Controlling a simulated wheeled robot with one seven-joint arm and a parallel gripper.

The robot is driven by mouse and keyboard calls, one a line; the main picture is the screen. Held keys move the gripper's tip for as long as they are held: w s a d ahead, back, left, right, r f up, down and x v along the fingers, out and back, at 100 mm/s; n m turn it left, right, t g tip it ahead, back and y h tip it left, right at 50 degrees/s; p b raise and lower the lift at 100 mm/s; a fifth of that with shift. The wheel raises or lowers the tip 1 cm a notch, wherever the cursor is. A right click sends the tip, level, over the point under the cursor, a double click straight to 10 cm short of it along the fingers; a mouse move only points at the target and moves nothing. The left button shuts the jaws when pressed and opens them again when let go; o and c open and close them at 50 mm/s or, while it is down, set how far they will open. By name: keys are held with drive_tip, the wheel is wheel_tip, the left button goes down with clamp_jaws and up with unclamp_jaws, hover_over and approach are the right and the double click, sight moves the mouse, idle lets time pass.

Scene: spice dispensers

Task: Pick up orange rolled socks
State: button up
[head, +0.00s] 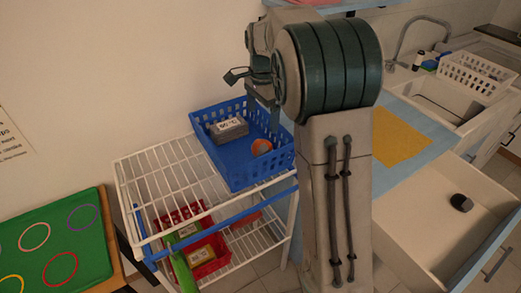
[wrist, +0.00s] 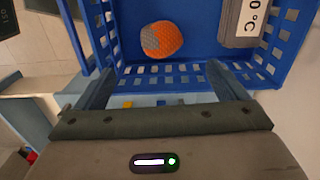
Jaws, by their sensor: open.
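The orange rolled socks (head: 261,147) lie in the blue basket (head: 240,175), near its right side in the head view. In the wrist view the socks (wrist: 162,40) are a round orange bundle with a grey patch on the left. My gripper (head: 262,85) is above the basket in the head view, partly hidden by my arm. In the wrist view my gripper (wrist: 158,80) is open, its two fingers spread wide near the basket's slotted wall (wrist: 165,77).
A grey box with a temperature label (head: 229,129) sits in the basket, left of the socks. The basket stands on a white wire rack (head: 150,165). A red basket (head: 205,250) is on a lower shelf. An open drawer (head: 430,225) holds a dark object (head: 461,202).

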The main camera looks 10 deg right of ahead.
sight(262, 143)
wheel_tip(262, 143, down, 14)
drive_tip(key=shift+w+r+p, duration=0.1)
drive_tip(key=shift+p, duration=0.5)
drive_tip(key=c, duration=1.1)
